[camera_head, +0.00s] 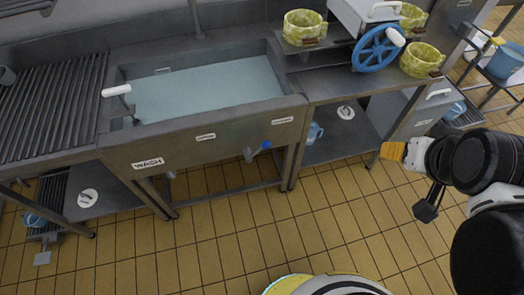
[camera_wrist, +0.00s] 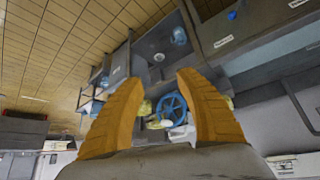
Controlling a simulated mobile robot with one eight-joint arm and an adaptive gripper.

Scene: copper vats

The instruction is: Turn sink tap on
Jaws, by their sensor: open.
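The sink (camera_head: 290,103) is a grey metal basin filled with pale blue liquid, in the head view's upper middle. A thin grey pipe (camera_head: 195,18) rises behind it. A lever with a white grip (camera_head: 116,90) stands at its left front corner. A grey spout (camera_head: 248,155) with a blue knob (camera_head: 266,144) sits under its front; I cannot tell which part is the tap's control. The knob also shows in the wrist view (camera_wrist: 232,15). My gripper (camera_head: 393,151) is right of the sink, apart from it. Its orange fingers (camera_wrist: 158,77) are spread and empty.
A blue handwheel (camera_head: 378,49) and yellow-green pots (camera_head: 305,27) are on the counter to the right. A ribbed drainboard (camera_head: 50,110) lies left of the sink. A shelf (camera_head: 340,140) is below the right counter. The tiled floor (camera_head: 230,230) in front is clear.

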